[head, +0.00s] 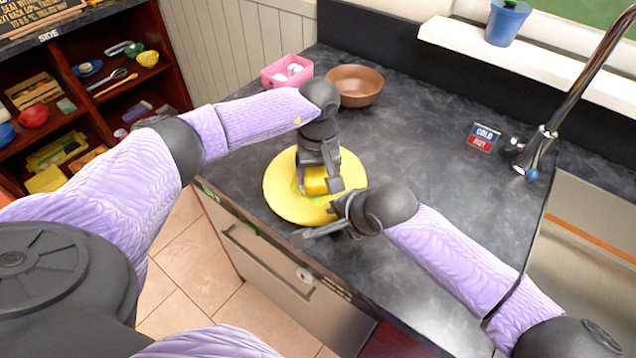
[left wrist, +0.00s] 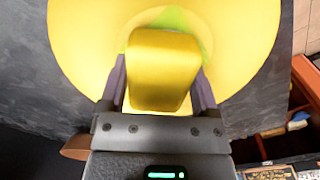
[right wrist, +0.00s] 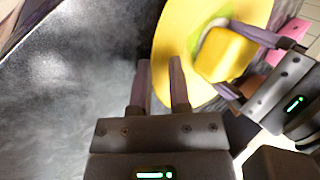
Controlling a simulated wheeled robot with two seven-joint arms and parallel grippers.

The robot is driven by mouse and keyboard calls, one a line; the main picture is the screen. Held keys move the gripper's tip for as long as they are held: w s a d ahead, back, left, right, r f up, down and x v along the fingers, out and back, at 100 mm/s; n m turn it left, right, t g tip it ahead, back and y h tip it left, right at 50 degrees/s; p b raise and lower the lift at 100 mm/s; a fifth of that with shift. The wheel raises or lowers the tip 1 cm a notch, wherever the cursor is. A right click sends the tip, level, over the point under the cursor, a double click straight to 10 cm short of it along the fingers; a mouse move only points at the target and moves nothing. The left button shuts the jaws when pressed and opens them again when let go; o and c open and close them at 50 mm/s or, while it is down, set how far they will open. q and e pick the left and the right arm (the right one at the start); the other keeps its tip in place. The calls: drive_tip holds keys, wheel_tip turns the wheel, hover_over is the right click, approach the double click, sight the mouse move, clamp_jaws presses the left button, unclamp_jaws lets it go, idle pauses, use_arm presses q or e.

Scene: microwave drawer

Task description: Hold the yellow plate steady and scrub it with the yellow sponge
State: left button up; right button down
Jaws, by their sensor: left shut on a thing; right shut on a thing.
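The yellow plate (head: 281,196) lies on the dark countertop near its front edge. The yellow sponge (head: 315,181) is on the middle of the plate, over a green patch that partly shows around it. My left gripper (head: 320,184) points down over the plate and is shut on the sponge; the left wrist view shows the sponge (left wrist: 163,70) between its fingers. My right gripper (head: 325,222) is at the plate's near right rim and is shut on it. In the right wrist view, its fingers (right wrist: 160,68) straddle the rim of the plate (right wrist: 177,42).
A brown bowl (head: 356,86) and a pink container (head: 286,71) stand behind the plate. A faucet (head: 544,135) and sink (head: 590,240) are at the right, with a cold/hot sign (head: 484,137). The counter between plate and faucet is clear. Shelves (head: 90,80) stand at the left.

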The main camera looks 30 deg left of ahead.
use_arm(q)
drive_tip(key=shift+s+d+f, duration=0.1)
drive_tip(key=shift+s+d, duration=0.3)
drive_tip(key=shift+s, duration=0.15)
drive_tip(key=shift+w+a+r, duration=0.2)
drive_tip(key=shift+w+a, duration=0.3)
drive_tip(key=shift+w, duration=0.15)
drive_tip(key=shift+s+d+f, duration=0.1)
drive_tip(key=shift+s+d, duration=0.45)
drive_tip(key=shift+s, duration=0.15)
idle(0.4)
wheel_tip(320, 180, up, 6)
drive_tip(key=a, duration=0.9)
idle(0.5)
